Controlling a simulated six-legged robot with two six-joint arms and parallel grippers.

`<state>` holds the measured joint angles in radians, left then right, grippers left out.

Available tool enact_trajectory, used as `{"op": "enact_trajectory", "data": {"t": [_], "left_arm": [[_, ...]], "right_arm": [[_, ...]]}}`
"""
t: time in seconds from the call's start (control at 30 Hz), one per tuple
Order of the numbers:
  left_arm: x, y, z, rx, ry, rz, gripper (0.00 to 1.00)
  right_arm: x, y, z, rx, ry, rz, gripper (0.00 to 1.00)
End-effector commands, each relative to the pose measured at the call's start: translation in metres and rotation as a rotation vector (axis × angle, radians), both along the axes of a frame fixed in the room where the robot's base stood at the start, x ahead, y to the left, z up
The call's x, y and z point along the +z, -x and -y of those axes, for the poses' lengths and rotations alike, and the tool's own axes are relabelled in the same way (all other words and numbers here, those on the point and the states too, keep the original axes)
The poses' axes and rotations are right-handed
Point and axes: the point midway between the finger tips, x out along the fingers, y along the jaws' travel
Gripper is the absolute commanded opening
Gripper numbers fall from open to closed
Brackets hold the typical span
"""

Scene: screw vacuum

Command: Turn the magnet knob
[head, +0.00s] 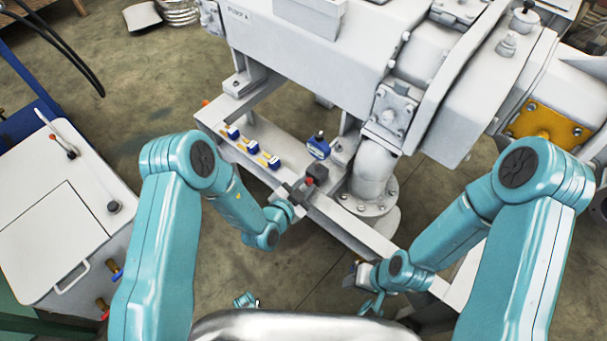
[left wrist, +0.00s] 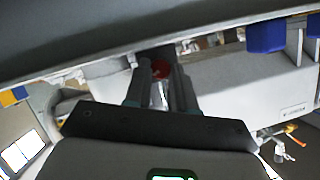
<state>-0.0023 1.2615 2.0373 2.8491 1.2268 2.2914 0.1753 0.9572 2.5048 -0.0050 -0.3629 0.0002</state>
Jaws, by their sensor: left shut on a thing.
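The magnet knob (head: 309,181) is a small red part on a dark magnet block (head: 318,171) at the front edge of the grey pump frame. In the left wrist view the red knob (left wrist: 161,69) shows between the two fingers. My left gripper (head: 299,190) reaches it from the left and front, and its fingers (left wrist: 160,85) are shut on the knob. The fingertips partly hide the knob, so its turn angle cannot be told. My right gripper (head: 358,272) is low near the front of the frame, apart from the knob; its fingers are too unclear to judge.
A blue gauge (head: 318,147) stands behind the knob. Several blue-and-yellow items (head: 250,146) lie on the frame's left rail. The white pump (head: 310,35) rises behind, with a flanged pipe (head: 372,175) to the right. A white cabinet (head: 60,235) stands left. Open floor (head: 140,100) lies between.

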Motion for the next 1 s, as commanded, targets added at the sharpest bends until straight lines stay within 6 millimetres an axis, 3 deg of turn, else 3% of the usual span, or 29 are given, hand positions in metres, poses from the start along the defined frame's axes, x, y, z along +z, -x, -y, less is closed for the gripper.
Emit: {"op": "enact_trajectory", "data": {"t": [0.03,0.1,0.5,0.53,0.6,0.87,1.0], "left_arm": [[0.006,0.001,0.000,0.002,-0.012,0.007,0.00],[0.004,0.001,0.000,0.002,-0.025,0.018,0.00],[0.000,0.001,0.000,0.001,-0.037,0.029,0.00],[0.000,0.001,0.000,0.001,-0.037,0.029,0.31],[0.000,0.001,0.000,0.001,-0.037,0.029,0.50],[-0.002,0.001,0.000,0.001,-0.034,0.027,0.50],[-0.006,-0.001,0.000,0.000,-0.012,0.014,0.50]], "right_arm": [[0.014,0.000,0.000,0.000,0.000,0.000,0.43],[0.019,0.000,0.000,0.000,0.000,0.000,0.43],[0.019,0.000,0.000,-0.001,0.000,0.000,0.43],[0.019,0.000,0.000,-0.001,0.000,0.000,0.43],[0.019,0.000,0.000,-0.001,0.000,0.000,0.43],[0.016,0.000,0.000,-0.001,0.000,0.000,0.43],[-0.002,0.000,0.000,-0.001,0.000,0.000,0.43]]}}
